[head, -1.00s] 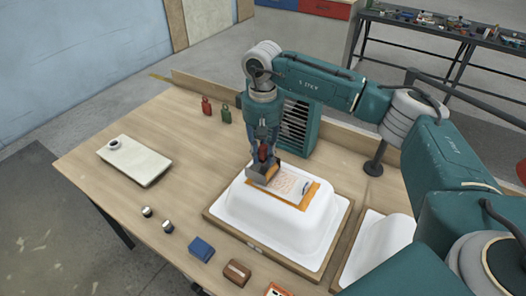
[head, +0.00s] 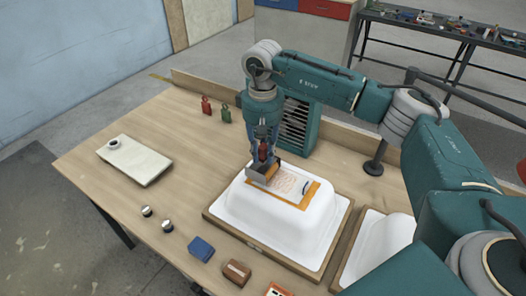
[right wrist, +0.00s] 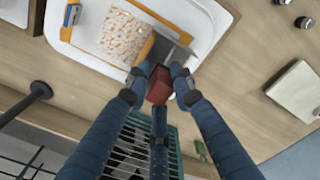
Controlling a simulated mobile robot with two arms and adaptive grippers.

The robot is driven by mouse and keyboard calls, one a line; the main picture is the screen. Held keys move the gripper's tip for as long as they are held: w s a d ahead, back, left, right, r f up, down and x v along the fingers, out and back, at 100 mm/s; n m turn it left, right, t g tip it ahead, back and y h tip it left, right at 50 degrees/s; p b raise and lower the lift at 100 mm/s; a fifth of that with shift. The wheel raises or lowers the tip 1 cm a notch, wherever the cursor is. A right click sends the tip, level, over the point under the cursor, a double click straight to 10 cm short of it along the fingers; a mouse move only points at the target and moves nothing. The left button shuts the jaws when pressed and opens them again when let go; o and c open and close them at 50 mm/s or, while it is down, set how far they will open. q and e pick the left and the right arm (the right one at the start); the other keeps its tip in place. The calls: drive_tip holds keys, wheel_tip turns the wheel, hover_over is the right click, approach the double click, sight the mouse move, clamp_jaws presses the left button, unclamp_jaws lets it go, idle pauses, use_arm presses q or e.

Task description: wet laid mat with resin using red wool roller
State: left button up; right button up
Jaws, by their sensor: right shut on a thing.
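The white bathtub shell (head: 262,225) lies upturned in a wooden frame. On its flat top is the laid mat, a pale speckled patch (head: 290,184) with an orange border. It also shows in the right wrist view (right wrist: 122,38). In the right wrist view the red handle (right wrist: 159,86) sits between the fingers, and a grey metal-looking head (right wrist: 168,50) lies at the mat's edge. Whether the head touches the mat cannot be told. My left gripper is not in view.
A second white shell (head: 378,240) stands to the right. A green louvred unit (head: 300,125) and a black stand (head: 373,167) are behind. A cream slab (head: 134,160), red and green bottles (head: 206,106), and blue (head: 201,249) and brown (head: 237,272) blocks lie around.

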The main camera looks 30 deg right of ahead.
drive_tip(key=shift+s+d+f+b, duration=0.1)
drive_tip(key=shift+s+d, duration=0.2)
drive_tip(key=shift+s, duration=0.25)
drive_tip(key=shift+s+d+b, duration=0.15)
drive_tip(key=shift+s+d, duration=0.15)
drive_tip(key=shift+s, duration=0.25)
drive_tip(key=shift+s+d+f+b, duration=0.1)
drive_tip(key=shift+s+d, duration=0.2)
drive_tip(key=shift+s, duration=0.25)
drive_tip(key=shift+s+d+f, duration=0.1)
drive_tip(key=shift+s+d, duration=0.2)
drive_tip(key=shift+s, duration=0.3)
drive_tip(key=shift+s+d+b, duration=0.25)
drive_tip(key=shift+s+d, duration=0.05)
drive_tip(key=shift+s, duration=0.25)
drive_tip(key=shift+s+d+b, duration=0.25)
drive_tip(key=shift+s+d, duration=0.05)
drive_tip(key=shift+s, duration=0.2)
drive_tip(key=shift+s+d+f+b, duration=0.15)
drive_tip(key=shift+s+d+b, duration=0.15)
drive_tip(key=shift+s, duration=0.3)
drive_tip(key=shift+s+d+b, duration=0.2)
drive_tip(key=shift+s+d, duration=0.1)
drive_tip(key=shift+s, duration=0.25)
drive_tip(key=shift+s+d+b, duration=0.15)
drive_tip(key=shift+s+d, duration=0.1)
drive_tip(key=shift+s, duration=0.25)
clamp_jaws()
